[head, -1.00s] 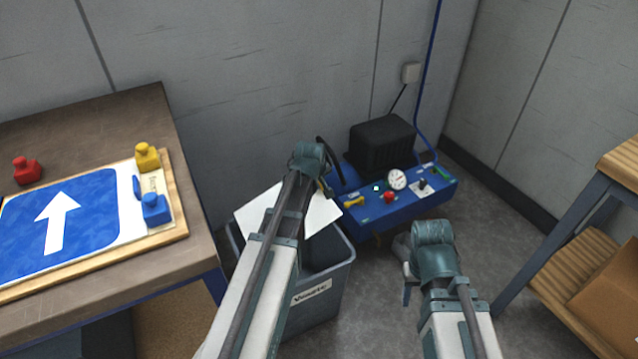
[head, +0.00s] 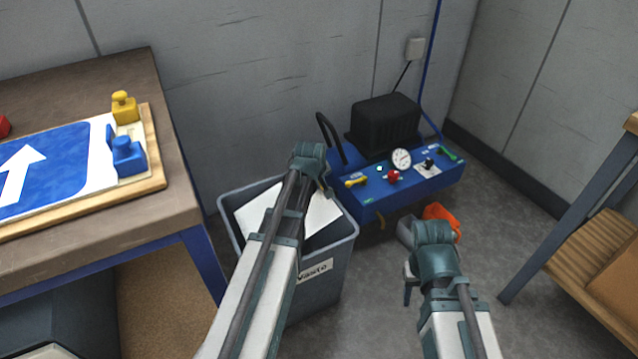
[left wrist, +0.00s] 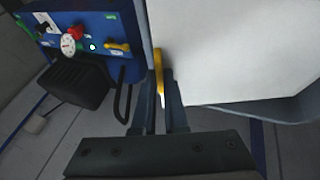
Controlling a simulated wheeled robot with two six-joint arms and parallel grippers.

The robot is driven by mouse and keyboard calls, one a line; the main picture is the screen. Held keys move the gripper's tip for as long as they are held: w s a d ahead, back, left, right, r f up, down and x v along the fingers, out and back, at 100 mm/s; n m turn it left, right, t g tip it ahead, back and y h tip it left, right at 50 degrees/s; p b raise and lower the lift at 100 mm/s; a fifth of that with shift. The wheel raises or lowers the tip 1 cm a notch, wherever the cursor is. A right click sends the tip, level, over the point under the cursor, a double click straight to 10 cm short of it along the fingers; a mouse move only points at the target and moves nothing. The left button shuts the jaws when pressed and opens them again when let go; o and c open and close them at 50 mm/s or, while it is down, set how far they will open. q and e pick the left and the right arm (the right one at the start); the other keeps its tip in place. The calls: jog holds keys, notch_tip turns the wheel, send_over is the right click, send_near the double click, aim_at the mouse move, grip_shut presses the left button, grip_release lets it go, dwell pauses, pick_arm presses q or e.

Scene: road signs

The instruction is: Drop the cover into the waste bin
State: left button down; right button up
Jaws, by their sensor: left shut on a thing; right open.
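The cover (head: 322,212) is a flat white sheet, partly hidden behind my left arm in the head view. It also shows in the left wrist view (left wrist: 235,50). My left gripper (head: 324,188) is shut at its edge, where a yellow strip shows between the fingers (left wrist: 160,85). The grey waste bin (head: 340,248), with a white label, stands on the floor. The cover appears over the bin's opening, within the rim outline; its exact height is unclear. My right gripper (head: 408,285) is open and empty, right of the bin.
A blue machine (head: 375,200) with a gauge and knobs stands behind the bin. A workbench (head: 180,190) with a blue arrow sign (head: 50,170) is at left. A wooden shelf (head: 575,240) is at right. An orange thing (head: 442,215) is on the floor.

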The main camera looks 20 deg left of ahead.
pick_arm(q)
jog(key=shift+f, duration=0.1)
jog(key=shift+c, duration=0.4)
grip_release()
dwell(1.2)
notch_tip(320, 180, up, 10)
jog(key=p, duration=1)
